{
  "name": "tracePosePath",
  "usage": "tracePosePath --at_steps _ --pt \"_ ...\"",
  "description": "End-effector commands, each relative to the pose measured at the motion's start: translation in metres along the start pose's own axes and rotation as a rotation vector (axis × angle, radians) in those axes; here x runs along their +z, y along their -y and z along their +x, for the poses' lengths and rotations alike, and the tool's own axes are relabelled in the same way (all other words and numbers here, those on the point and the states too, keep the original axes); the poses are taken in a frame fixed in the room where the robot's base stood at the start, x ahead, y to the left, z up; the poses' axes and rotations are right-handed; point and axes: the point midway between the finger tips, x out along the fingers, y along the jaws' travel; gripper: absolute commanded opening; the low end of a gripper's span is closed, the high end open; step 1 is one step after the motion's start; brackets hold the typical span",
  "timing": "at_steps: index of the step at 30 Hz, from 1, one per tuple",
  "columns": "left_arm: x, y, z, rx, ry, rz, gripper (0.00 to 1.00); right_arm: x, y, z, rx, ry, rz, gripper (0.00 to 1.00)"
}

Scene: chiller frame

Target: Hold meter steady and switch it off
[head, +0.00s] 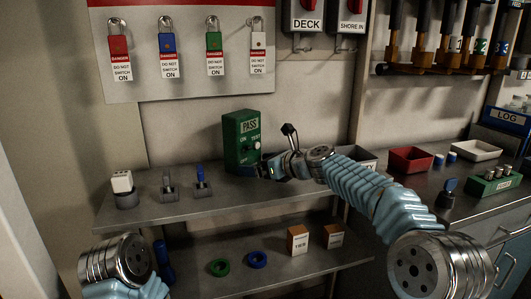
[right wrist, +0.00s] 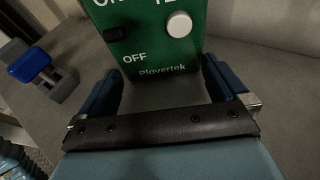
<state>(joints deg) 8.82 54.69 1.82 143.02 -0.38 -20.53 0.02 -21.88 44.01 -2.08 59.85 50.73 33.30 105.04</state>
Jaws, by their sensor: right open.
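The green meter (head: 236,146) stands upright on the upper shelf, with PASS, ON and TEST on its face. In the right wrist view the lower part of the meter (right wrist: 158,58) shows a black switch (right wrist: 115,33), a white round button (right wrist: 178,25) and the word OFF below. I cannot tell which way the switch is set. My right gripper (head: 268,169) is at the meter's lower front. In the wrist view the right gripper (right wrist: 162,82) is open and empty, its blue fingers spread near the meter's bottom edge.
A lower shelf holds rings (head: 257,259) and boxes (head: 297,240). A red tray (head: 410,160) is at right. Padlocks (head: 167,48) hang above.

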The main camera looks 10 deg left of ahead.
Motion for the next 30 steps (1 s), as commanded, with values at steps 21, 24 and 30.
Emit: tracePosePath --at_steps 21,24,30 --pt "0.0 0.0 0.0 0.0 0.0 0.0 0.98 0.0 0.0 -0.0003 0.0 0.0 0.0 0.0" --pt "0.0 0.0 0.0 0.0 0.0 0.0 0.98 0.0 0.0 -0.0003 0.0 0.0 0.0 0.0" --pt "0.0 0.0 0.0 0.0 0.0 0.0 0.98 0.0 0.0 -0.0003 0.0 0.0 0.0 0.25"
